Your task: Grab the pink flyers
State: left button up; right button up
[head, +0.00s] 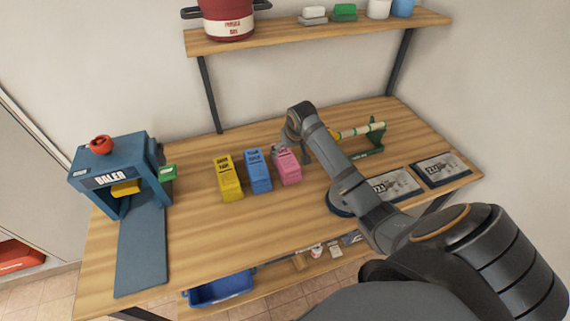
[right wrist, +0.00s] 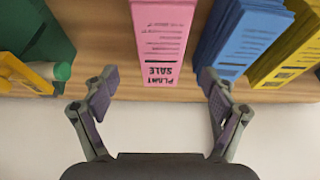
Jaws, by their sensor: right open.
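The pink flyers (head: 287,167) stand as a stack on the wooden table, at the right end of a row with the blue and yellow stacks. In the right wrist view the pink flyers (right wrist: 162,45) are upside down in the picture, with "PLANT SALE" readable on them. My right gripper (right wrist: 160,84) is open and empty. Its two fingers lie on either side of the near end of the pink stack, with a gap on each side. In the head view my right gripper (head: 291,151) is partly hidden behind its own wrist. My left gripper is not in view.
Blue flyers (head: 258,171) stand close beside the pink ones, then yellow flyers (head: 228,178). A green stand with a rolled tube (head: 362,132) is to the right. A blue baler (head: 115,172) stands at the left. A shelf (head: 330,30) hangs above the table.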

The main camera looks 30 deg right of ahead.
aim_at(285, 155)
jog(key=shift+w+f, duration=0.7)
jog(key=shift+f, duration=0.2)
jog(key=shift+w+d+f+p, duration=0.1)
jog(key=shift+w+f+p, duration=0.1)
jog(key=shift+f+p, duration=0.2)
jog(key=x, duration=0.4)
jog(key=shift+p, duration=0.35)
jog(key=c, duration=1.2)
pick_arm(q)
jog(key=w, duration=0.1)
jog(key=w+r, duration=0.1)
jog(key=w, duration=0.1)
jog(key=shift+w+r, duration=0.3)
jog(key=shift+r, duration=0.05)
pick_arm(e)
grip_shut()
